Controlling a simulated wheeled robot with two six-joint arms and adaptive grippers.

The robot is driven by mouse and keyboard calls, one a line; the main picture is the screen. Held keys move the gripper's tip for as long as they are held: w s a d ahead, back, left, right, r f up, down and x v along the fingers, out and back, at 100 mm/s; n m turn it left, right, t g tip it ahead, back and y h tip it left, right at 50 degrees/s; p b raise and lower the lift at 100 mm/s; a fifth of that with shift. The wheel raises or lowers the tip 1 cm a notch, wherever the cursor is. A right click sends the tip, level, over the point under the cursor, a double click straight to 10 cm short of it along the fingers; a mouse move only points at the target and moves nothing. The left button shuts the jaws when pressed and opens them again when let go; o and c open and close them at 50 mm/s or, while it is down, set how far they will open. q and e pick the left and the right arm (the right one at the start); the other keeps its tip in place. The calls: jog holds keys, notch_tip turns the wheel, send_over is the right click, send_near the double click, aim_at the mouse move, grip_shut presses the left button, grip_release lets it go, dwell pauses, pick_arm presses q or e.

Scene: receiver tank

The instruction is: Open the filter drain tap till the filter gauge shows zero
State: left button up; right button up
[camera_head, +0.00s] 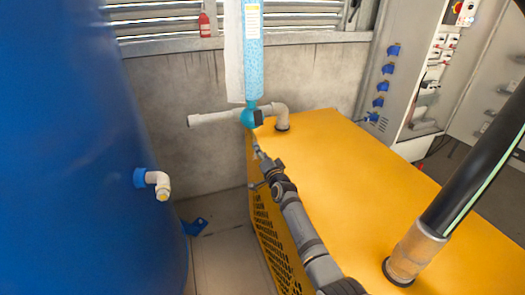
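The filter (252,50) is an upright light-blue column at top centre, with a teal fitting (249,117) at its lower end. A small dark part sits at the right of this fitting; I cannot tell whether it is the gauge, and no dial face can be read. The drain tap is not clearly visible; the area under the fitting is small and partly hidden by my gripper. My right gripper (256,146) reaches up from the lower right, its tips just below the fitting. Whether it touches anything or is open is unclear. My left gripper is out of view.
A yellow machine housing (345,165) lies under and right of my arm. A grey pipe (215,118) runs beside the fitting. A big blue tank (75,150) with a white outlet elbow (158,182) fills the left. A dark pipe (480,160) rises at right.

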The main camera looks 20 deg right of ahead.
jog(key=shift+a+r+m, duration=0.1)
jog(key=shift+r+m, duration=0.1)
jog(key=shift+m, duration=0.7)
jog(key=o, duration=1.2)
jog(key=shift+c, duration=0.2)
jog(key=shift+s, duration=0.1)
jog(key=shift+f, duration=0.15)
jog(key=s, duration=1.2)
jog(key=shift+d, duration=0.2)
